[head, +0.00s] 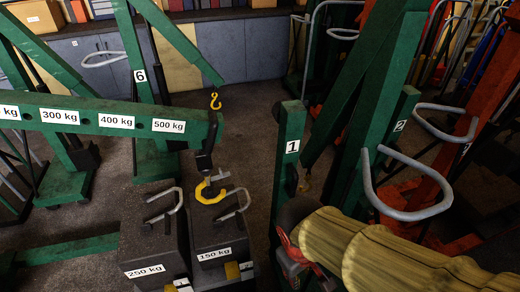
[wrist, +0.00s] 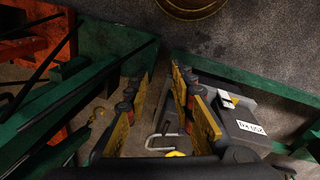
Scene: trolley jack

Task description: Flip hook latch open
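The large yellow hook (head: 208,197) hangs on a dark shank from the end of the green boom (head: 90,118) marked with kg labels, above the weights in the head view. A small grey piece (head: 219,175) at its mouth looks like the latch; its exact position is too small to tell. My gripper (wrist: 160,82) is open and empty in the wrist view, its yellow-padded fingers apart. A bit of yellow (wrist: 175,153), probably the hook, shows low between the fingers. In the head view my gripper is only partly visible at the lower middle, right of and apart from the hook.
Black 250 kg (head: 150,245) and 150 kg (head: 215,232) weights with grey handles stand below the hook. Green post 1 (head: 288,150) stands right of the hook. More green and orange hoists with grey handles crowd the right. Some floor behind the boom is clear.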

